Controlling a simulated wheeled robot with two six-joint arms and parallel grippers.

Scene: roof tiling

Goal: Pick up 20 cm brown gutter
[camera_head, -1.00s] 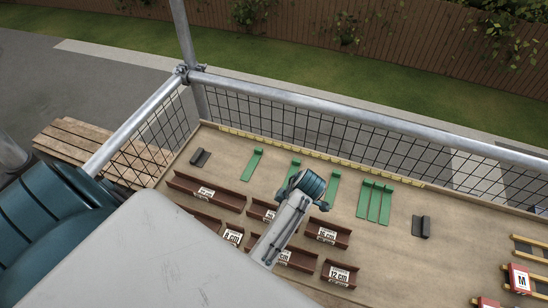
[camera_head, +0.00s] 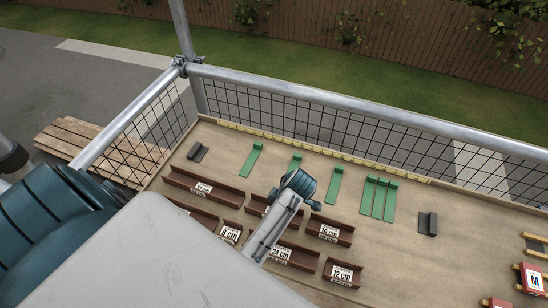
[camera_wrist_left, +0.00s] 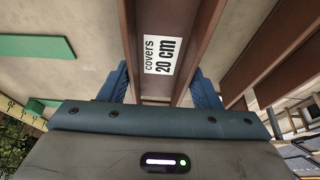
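The 20 cm brown gutter (camera_wrist_left: 172,20), with a white "covers 20 cm" label, runs lengthwise away from me in the left wrist view. My left gripper (camera_wrist_left: 161,88) is open, with a blue finger on each side of this gutter. I cannot tell whether the fingers touch its walls. In the head view my left gripper (camera_head: 295,198) is over the middle of the table. It and its arm hide much of the gutter (camera_head: 257,204) there. My right gripper is not in view.
Other labelled brown gutters lie close by, such as the 16 cm (camera_head: 330,232), 12 cm (camera_head: 342,272) and 24 cm (camera_head: 292,255) ones. Green strips (camera_head: 378,198) and dark pieces (camera_head: 428,224) lie farther back. A metal railing (camera_head: 330,108) with mesh borders the table.

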